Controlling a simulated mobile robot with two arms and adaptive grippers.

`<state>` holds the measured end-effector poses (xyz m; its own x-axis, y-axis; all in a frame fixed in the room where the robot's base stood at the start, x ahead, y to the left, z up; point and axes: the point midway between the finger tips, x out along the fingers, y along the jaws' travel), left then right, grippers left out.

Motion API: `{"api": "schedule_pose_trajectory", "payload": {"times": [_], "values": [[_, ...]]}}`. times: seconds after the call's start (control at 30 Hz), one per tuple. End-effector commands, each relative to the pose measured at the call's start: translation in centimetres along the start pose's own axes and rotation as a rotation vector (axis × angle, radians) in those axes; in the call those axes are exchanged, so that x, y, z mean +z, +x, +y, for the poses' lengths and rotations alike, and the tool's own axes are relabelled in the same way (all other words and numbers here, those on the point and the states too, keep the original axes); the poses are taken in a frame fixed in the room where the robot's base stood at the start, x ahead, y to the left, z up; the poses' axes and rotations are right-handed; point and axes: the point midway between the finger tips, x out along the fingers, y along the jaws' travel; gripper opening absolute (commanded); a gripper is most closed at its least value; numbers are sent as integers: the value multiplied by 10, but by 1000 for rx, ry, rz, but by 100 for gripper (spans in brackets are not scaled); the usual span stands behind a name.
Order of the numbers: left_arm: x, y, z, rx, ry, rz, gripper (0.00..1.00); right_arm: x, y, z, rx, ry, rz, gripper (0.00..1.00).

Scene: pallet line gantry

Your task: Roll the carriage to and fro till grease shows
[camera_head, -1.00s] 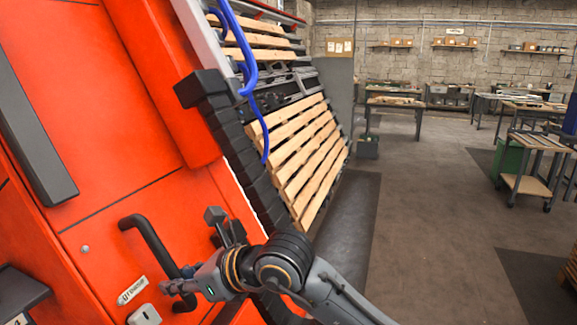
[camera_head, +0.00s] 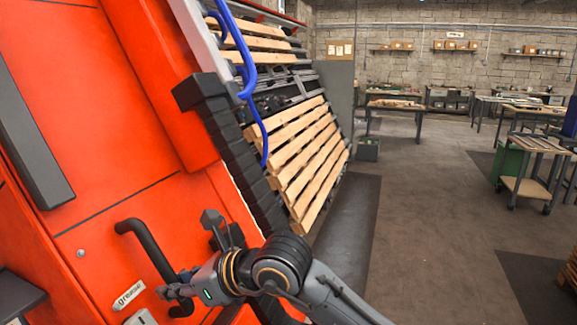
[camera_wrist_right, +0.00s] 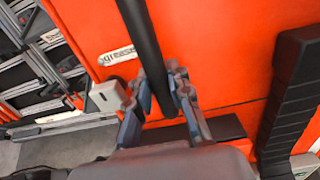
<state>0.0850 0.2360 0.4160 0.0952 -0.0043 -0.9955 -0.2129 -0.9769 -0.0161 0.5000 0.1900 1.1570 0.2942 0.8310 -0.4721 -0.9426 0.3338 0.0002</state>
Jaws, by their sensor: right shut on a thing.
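The carriage (camera_head: 130,190) is a large tilted orange body filling the left of the head view. My right gripper (camera_head: 174,290) is shut on the handle's lower part. In the right wrist view the dark bar (camera_wrist_right: 147,45) runs between the fingers of the right gripper (camera_wrist_right: 160,78), with the label (camera_wrist_right: 117,56) to its left. I see no grease on the surfaces in view. My left gripper is not in view.
A black ribbed cable chain (camera_head: 235,140) and a blue hose (camera_head: 240,60) run along the carriage's right edge. Wooden pallet slats (camera_head: 300,150) lie beyond it. Open floor (camera_head: 430,200) is to the right, with a trolley (camera_head: 530,165) and workbenches further back.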

Motion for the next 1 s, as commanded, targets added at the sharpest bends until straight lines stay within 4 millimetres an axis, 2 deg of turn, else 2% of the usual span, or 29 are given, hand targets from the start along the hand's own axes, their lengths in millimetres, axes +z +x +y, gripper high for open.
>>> {"api": "schedule_pose_trajectory", "payload": {"times": [0.03,0.3,1.0], "values": [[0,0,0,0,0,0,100,0,-2,-8,-18,1,0,0],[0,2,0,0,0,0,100,1,-3,-16,-23,1,-3,0],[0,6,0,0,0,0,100,4,-4,-25,-21,2,-10,0]]}}
